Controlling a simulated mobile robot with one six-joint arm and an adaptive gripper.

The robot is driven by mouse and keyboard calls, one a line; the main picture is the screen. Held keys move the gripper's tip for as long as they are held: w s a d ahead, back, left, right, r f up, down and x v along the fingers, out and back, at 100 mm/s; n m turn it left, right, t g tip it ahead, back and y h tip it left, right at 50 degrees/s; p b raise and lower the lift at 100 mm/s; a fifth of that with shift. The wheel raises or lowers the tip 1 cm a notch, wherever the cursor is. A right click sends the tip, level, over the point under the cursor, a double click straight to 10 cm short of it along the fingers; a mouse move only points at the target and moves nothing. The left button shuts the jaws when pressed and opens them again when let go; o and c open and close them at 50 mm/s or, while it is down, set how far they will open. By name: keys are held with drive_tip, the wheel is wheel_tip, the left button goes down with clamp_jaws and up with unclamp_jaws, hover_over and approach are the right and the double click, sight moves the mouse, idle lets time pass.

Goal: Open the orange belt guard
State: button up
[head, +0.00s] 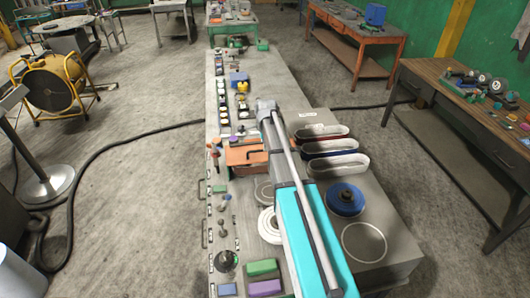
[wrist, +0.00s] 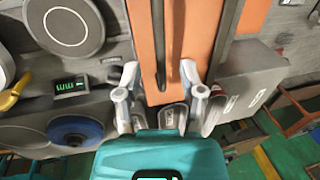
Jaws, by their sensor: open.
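The orange belt guard (head: 243,157) lies across the middle of the long grey bench in the head view, partly covered by my arm. In the wrist view the orange guard (wrist: 218,14) fills the upper middle, with a long dark bar running along it. My gripper (wrist: 162,80) is open, with one pale finger at each side of the orange surface and nothing visibly held. I cannot tell whether the fingers touch the guard. In the head view my gripper is hidden behind my arm. The guard's hinge and latch cannot be made out.
Belt loops (head: 328,148) and a blue pulley (head: 345,200) stand right of my arm. A white ring (head: 269,226), a green block (head: 262,267) and several small controls crowd the bench's near left. Open floor (head: 130,180) lies left, with a black cable.

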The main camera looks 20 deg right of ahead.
drive_tip(key=shift+w+d+f+b, duration=0.1)
drive_tip(key=shift+w+f+b, duration=0.05)
drive_tip(key=shift+f+b, duration=0.55)
drive_tip(key=shift+w+f+b, duration=0.1)
drive_tip(key=shift+f+b, duration=0.4)
drive_tip(key=shift+f, duration=0.3)
